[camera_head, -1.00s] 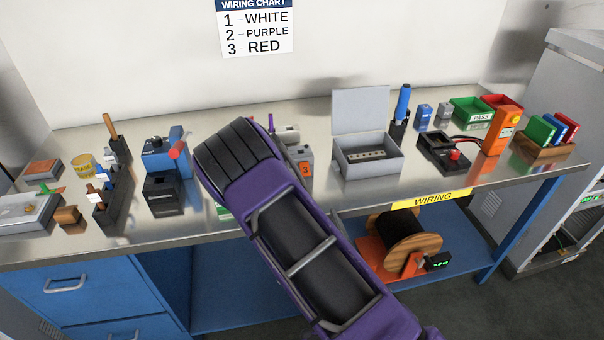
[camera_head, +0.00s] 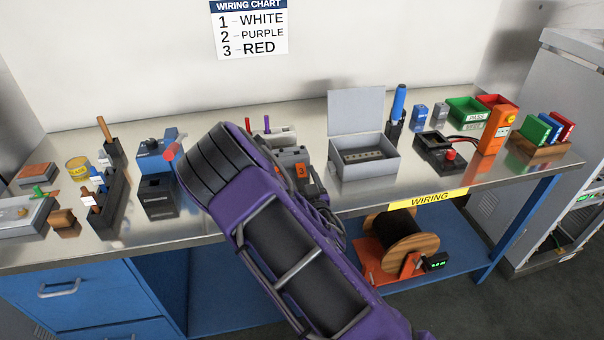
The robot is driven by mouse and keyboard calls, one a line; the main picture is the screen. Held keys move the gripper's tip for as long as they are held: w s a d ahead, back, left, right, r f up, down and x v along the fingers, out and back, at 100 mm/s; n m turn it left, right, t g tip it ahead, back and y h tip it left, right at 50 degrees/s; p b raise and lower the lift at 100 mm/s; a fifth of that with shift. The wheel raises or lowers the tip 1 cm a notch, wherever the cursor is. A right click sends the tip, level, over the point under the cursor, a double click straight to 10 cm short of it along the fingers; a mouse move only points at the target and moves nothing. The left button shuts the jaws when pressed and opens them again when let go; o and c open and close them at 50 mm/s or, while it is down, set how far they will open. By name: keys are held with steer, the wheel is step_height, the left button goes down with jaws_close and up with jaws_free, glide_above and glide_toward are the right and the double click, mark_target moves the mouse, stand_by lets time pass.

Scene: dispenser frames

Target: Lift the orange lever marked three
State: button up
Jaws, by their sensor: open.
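The orange lever marked three (camera_head: 301,171) shows on the front of a small grey connector block (camera_head: 291,157), near the middle of the bench. The rest of the block, to its left, is hidden behind my purple arm. I cannot tell from this view whether the lever is up or down. My arm crosses the middle of the picture, and some of its parts show just below the lever. My gripper's fingers are hidden behind the arm.
A light holder (camera_head: 275,137) with a red and a purple stick stands behind the block. An open grey box (camera_head: 365,155) stands to the right, a blue tool (camera_head: 150,150) to the left. The bench's front edge carries a yellow WIRING label (camera_head: 429,198).

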steer(key=shift+w, duration=0.2)
jaws_close()
